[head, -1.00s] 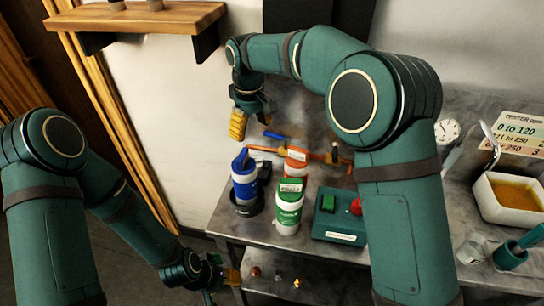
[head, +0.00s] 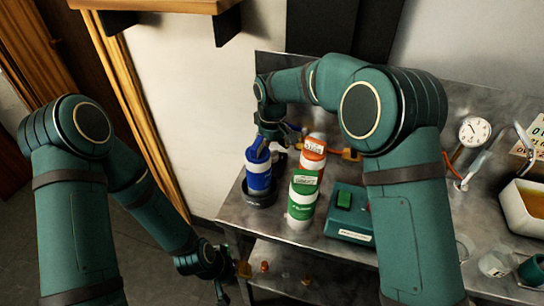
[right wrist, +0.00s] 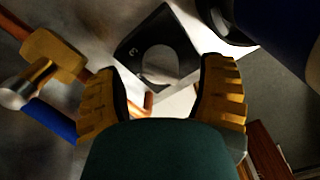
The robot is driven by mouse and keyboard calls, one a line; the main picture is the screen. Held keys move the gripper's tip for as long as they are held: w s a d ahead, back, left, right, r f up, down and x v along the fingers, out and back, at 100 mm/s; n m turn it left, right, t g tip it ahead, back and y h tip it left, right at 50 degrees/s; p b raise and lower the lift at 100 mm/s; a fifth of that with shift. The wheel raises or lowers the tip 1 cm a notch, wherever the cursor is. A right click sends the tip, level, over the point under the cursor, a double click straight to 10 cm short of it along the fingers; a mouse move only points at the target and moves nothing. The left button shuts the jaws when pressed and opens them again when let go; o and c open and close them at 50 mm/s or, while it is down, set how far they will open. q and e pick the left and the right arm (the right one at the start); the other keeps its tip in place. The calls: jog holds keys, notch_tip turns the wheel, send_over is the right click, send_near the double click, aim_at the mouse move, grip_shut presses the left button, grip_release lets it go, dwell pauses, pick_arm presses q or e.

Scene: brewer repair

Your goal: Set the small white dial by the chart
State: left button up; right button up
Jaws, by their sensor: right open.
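My right gripper (head: 272,140) reaches down behind the blue bottle (head: 258,172), its fingers mostly hidden in the head view. In the right wrist view it (right wrist: 165,98) is open and empty. Beyond its fingers is a dark plate (right wrist: 188,58) marked "3" around a pale round area; I cannot tell whether this is the small white dial. A white round gauge (head: 474,132) with a dark needle stands at the right. The chart (head: 524,150) is cut off at the right edge. My left gripper (head: 240,270) hangs low by the lower shelf; its opening is unclear.
A green-and-white bottle (head: 302,200), an orange-and-white bottle (head: 313,152) and a green box (head: 350,212) crowd the bench near my right arm. A white container (head: 522,208) of amber liquid is at right.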

jog(key=shift+f, duration=0.85)
grip_shut()
